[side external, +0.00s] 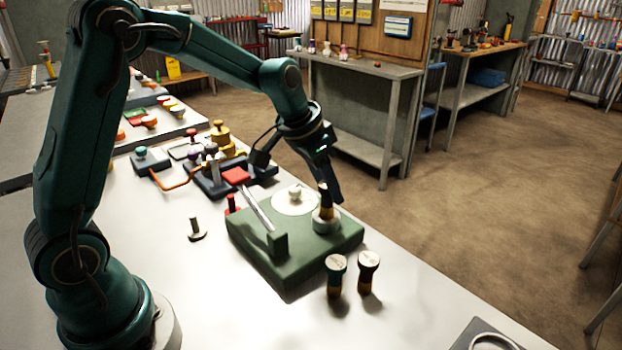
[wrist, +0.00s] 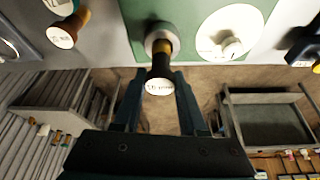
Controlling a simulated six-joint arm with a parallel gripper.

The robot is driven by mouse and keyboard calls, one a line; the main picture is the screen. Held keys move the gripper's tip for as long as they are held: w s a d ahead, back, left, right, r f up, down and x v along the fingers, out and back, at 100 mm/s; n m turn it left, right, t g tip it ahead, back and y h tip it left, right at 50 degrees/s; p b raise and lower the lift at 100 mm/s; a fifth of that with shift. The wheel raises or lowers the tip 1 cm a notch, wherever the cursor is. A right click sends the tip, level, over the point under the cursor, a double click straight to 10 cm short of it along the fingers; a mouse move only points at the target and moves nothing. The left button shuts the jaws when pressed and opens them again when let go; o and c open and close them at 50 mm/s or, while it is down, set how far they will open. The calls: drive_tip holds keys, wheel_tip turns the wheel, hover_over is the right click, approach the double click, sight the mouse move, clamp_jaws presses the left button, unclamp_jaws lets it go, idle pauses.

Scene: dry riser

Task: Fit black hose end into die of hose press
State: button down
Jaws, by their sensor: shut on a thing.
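The black hose end (side external: 325,194) has a dark body, a brass lower part and a pale labelled top. My gripper (wrist: 158,84) is shut on it, with one finger on each side in the wrist view, where the black hose end (wrist: 160,72) also shows. The hose press (side external: 290,255) is a green block with a pale lever. Its die is a light grey ring (side external: 326,225) at the right, also in the wrist view (wrist: 151,39). The brass part is upright over the ring's opening and looks to reach into it. I cannot tell how deep.
A teal-topped hose end (side external: 335,272) and a dark one (side external: 368,272) stand in front of the press. A white disc with a knob (side external: 295,201) sits on the press. A small metal piece (side external: 196,230) stands left. Fixtures (side external: 215,180) crowd behind. The front table is mostly clear.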

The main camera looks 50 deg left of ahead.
drive_tip(key=shift+f, duration=0.4)
drive_tip(key=shift+f, duration=0.1)
drive_tip(key=shift+c, duration=2.3)
unclamp_jaws()
